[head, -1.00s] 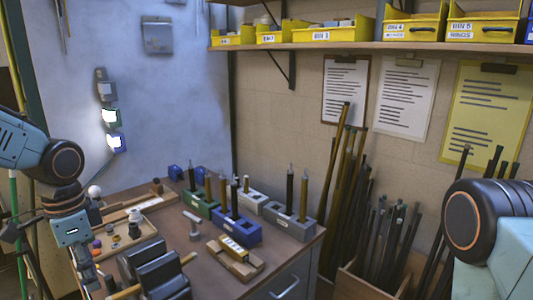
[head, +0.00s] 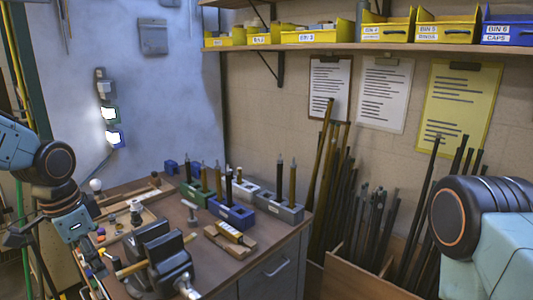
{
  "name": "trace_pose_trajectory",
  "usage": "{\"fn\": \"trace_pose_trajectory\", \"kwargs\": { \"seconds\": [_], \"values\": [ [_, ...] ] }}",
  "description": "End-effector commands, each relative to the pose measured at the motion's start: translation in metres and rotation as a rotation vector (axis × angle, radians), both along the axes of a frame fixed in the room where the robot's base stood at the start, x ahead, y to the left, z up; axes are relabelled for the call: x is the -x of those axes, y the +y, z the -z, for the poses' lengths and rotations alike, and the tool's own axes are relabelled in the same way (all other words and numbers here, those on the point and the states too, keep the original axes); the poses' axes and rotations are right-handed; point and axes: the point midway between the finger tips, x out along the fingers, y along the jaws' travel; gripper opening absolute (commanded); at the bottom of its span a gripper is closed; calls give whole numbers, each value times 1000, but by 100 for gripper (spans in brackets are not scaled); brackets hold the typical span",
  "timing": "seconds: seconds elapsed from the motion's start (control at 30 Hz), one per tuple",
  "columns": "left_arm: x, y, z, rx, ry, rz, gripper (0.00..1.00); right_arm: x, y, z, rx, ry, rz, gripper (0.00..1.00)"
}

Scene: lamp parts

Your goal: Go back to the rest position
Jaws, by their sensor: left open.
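My left arm comes in at the left edge, with its gripper (head: 94,268) pointing down in front of the left end of the workbench. The gripper is open, and I see nothing held in it. The fingers are small and partly merge with the tray behind them. My right arm shows only as a dark joint and pale link at the right edge; its gripper is out of view. A black vise (head: 165,258) stands on the bench to the right of my left gripper, with a wooden rod (head: 131,268) beside its jaws.
The workbench (head: 215,268) holds a parts tray (head: 147,218), a green block (head: 197,192), a blue block (head: 232,213) and a grey block (head: 281,207) with upright rods. A wooden crate (head: 360,278) of long rods stands right. A shelf (head: 350,46) with yellow bins runs above.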

Motion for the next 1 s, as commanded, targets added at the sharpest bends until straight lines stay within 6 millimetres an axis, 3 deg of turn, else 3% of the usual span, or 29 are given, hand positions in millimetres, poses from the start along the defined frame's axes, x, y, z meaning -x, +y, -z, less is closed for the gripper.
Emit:
{"fn": "trace_pose_trajectory", "kwargs": {
  "seconds": [0.3, 0.47, 0.57, 0.67, 0.77, 1.0],
  "values": [
    [-32, -44, 10, 162, -202, -195, 41, 0, 0, 2, 0, 0, 0, 40],
    [-31, -77, 53, 262, -267, -357, 41, 0, 0, 11, 0, 0, 0, 40],
    [-18, -94, 94, 303, -281, -467, 41, 0, 0, 19, 0, 0, 0, 40],
    [7, -108, 144, 322, -274, -580, 41, 0, 0, 29, 0, 0, 0, 40],
    [46, -116, 197, 305, -249, -689, 41, 0, 0, 40, 0, 0, -1, 40],
    [163, -120, 298, 172, -123, -800, 41, 0, 0, 64, 0, 0, 0, 40]
  ]
}}
